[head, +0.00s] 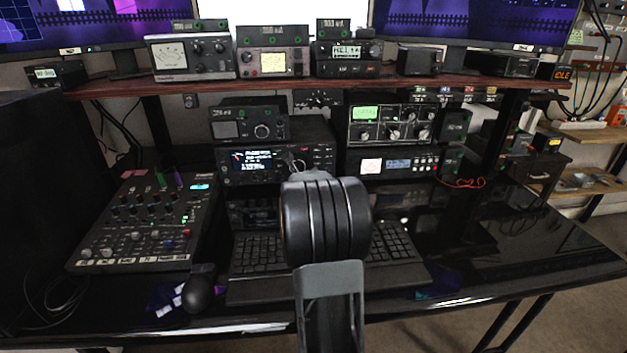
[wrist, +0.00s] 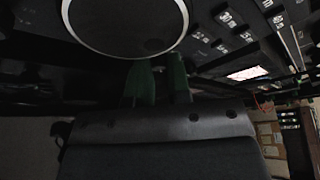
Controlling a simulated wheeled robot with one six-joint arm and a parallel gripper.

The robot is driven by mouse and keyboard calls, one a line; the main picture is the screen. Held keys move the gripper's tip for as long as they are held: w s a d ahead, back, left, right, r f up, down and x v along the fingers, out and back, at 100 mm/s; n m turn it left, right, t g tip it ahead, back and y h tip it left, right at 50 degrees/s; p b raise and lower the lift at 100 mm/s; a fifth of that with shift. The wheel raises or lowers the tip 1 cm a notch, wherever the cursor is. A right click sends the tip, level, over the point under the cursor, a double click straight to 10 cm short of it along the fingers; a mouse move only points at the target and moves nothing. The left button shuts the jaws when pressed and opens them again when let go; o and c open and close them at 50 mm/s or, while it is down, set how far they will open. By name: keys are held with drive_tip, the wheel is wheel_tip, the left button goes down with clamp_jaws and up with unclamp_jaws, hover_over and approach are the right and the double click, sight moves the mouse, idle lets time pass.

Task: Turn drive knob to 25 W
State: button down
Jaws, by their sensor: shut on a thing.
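In the wrist view my gripper (wrist: 159,80) shows as two dark green fingers close together. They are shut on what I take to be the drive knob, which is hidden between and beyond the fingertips. A large dark round dial (wrist: 125,22) with a silver rim fills the top of that view, just beside the fingers. In the head view my own black arm covers the gripper and the knob. The radio with the blue display (head: 262,160) stands behind the arm. I cannot read the knob's setting or a watt value.
The mixer (head: 145,225) is at the left, the keyboard (head: 255,253) under my arm, and the mouse (head: 198,294) in front. Radios with knobs (head: 390,125) stand back right. The wooden shelf (head: 320,84) overhangs the desk equipment. The desk's right side (head: 540,235) is clear.

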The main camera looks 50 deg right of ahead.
drive_tip(key=n+b, duration=0.1)
drive_tip(key=n+h+b, duration=0.1)
drive_tip(key=shift+a+f+n+h, duration=0.1)
drive_tip(key=shift+f+n+h, duration=0.1)
drive_tip(key=shift+n+h, duration=0.15)
drive_tip(key=shift+n+h+b, duration=0.25)
drive_tip(key=shift+n+b, duration=0.45)
drive_tip(key=shift+n, duration=0.25)
drive_tip(key=c, duration=1.1)
unclamp_jaws()
drive_tip(key=shift+r, duration=0.1)
drive_tip(key=shift+p+v, duration=0.5)
drive_tip(key=shift+v, duration=3.2)
drive_tip(key=shift+w+a, duration=0.1)
